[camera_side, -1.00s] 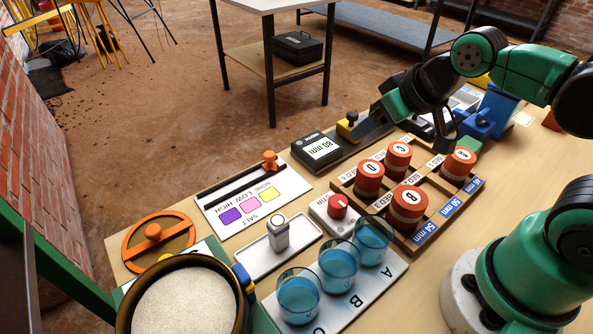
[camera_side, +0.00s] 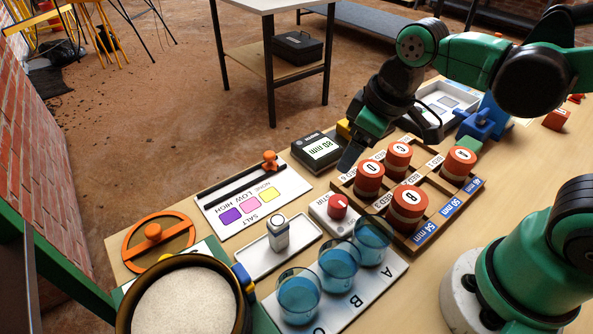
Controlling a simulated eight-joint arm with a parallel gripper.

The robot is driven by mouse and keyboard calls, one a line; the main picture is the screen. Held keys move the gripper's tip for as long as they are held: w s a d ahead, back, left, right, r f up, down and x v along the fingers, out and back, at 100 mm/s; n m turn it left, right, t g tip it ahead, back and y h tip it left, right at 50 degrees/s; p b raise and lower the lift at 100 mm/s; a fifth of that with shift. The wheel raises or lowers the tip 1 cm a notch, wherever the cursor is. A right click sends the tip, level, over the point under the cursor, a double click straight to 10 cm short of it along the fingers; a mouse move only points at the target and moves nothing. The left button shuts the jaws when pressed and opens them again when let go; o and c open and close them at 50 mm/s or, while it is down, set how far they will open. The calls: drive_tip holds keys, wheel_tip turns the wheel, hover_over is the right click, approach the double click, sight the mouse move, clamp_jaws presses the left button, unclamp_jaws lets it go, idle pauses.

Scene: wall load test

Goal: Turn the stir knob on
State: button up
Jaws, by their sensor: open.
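The stir knob (camera_side: 338,206) is a small red dial on a white square plate marked STIR (camera_side: 322,212), in the middle of the bench. My gripper (camera_side: 378,148) hangs above and behind the knob, over the area between the black display unit and the red-capped jars. One dark finger points down to the left, near the display unit. The other finger is partly hidden behind the arm and the jars. The gripper is open and apart from the knob.
Red-capped jars (camera_side: 407,208) in a wooden rack (camera_side: 430,228) stand right of the knob. Blue beakers (camera_side: 338,264) stand in front. A white tray with a small bottle (camera_side: 277,232) lies left. A salt slider panel (camera_side: 250,200) and display unit (camera_side: 318,150) are behind.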

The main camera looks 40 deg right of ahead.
sight(338, 200)
drive_tip(key=a+n+g, duration=0.1)
drive_tip(key=a+f+n+g, duration=0.2)
drive_tip(key=n, duration=0.1)
drive_tip(key=shift+s+f, duration=0.25)
drive_tip(key=shift+s, duration=0.05)
drive_tip(key=shift+s+a+f+n+g+h, duration=0.1)
drive_tip(key=shift+f+n+g+h, duration=0.2)
drive_tip(key=shift+f, duration=2.75)
clamp_jaws()
